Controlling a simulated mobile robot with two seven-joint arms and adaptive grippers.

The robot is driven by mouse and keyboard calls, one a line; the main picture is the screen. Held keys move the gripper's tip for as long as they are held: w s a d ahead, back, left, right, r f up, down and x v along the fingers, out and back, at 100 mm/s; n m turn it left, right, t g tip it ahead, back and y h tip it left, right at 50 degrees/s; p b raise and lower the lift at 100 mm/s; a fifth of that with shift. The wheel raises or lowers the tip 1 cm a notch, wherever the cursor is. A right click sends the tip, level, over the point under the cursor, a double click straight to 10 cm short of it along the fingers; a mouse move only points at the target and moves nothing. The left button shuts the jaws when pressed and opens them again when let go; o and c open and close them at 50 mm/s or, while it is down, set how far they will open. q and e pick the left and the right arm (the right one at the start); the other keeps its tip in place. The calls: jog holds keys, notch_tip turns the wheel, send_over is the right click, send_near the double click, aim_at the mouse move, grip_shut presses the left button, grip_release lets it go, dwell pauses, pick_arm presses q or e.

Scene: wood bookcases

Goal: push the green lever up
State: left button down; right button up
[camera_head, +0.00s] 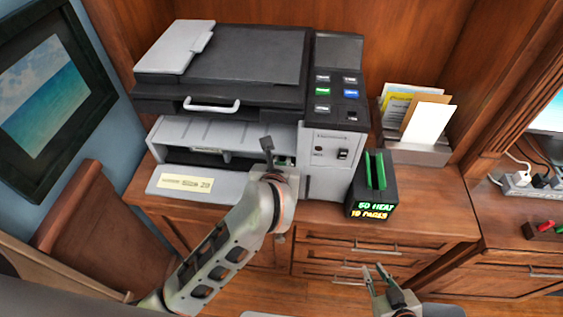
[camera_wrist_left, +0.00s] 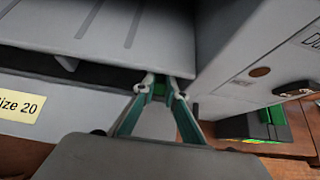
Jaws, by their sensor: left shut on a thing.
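The green lever (camera_wrist_left: 159,88) is a small green piece at the edge of the printer's (camera_head: 250,55) open front bay, in the left wrist view. It is mostly covered by the fingertips. My left gripper (camera_wrist_left: 162,84) is shut on it, with one fingertip on each side. In the head view my left gripper (camera_head: 284,161) reaches into the right side of the bay, and my wrist hides most of the lever. My right gripper (camera_head: 377,274) is open and empty in front of the drawers, well away from the printer.
The printer's front flap (camera_head: 195,183) is folded down with a size label on it. A black box (camera_head: 373,190) with green slots and lit text stands right of the printer. A paper holder (camera_head: 415,150) is behind it. The right end of the cabinet top is clear.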

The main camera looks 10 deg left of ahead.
pick_arm(q)
jog(key=shift+f, duration=0.1)
jog(key=c, duration=2.3)
grip_release()
jog(key=shift+c, duration=0.2)
jog(key=shift+s+r, duration=0.25)
jog(key=shift+v, duration=1.25)
jog(key=s, duration=1.2)
